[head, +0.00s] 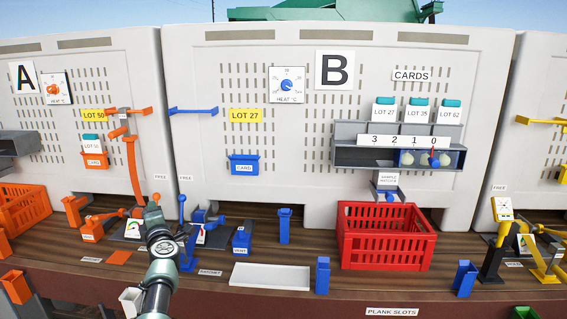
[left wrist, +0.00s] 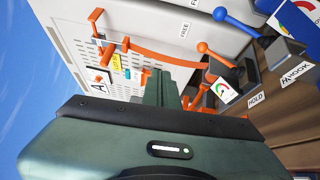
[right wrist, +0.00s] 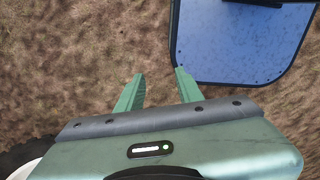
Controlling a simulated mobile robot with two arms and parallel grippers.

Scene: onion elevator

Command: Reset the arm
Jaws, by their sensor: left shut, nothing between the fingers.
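My left arm comes in from the bottom left of the head view. Its gripper (head: 152,210) is over the wooden bench, near the orange and blue levers between panels A and B. In the left wrist view the left gripper's fingers (left wrist: 162,82) are together and empty, with orange fittings beyond them. I cannot tell whether they touch any fitting. My right gripper (right wrist: 157,82) shows only in the right wrist view. Its fingers are apart, with nothing between them, pointing over brown ground.
An orange lever arm (head: 133,170) stands close behind my left gripper. A blue lever (head: 182,208) and blue vent box (head: 242,240) are right of it. A red crate (head: 386,252) and white tray (head: 270,276) stand on the bench. A blue-grey plate (right wrist: 235,45) is near my right gripper.

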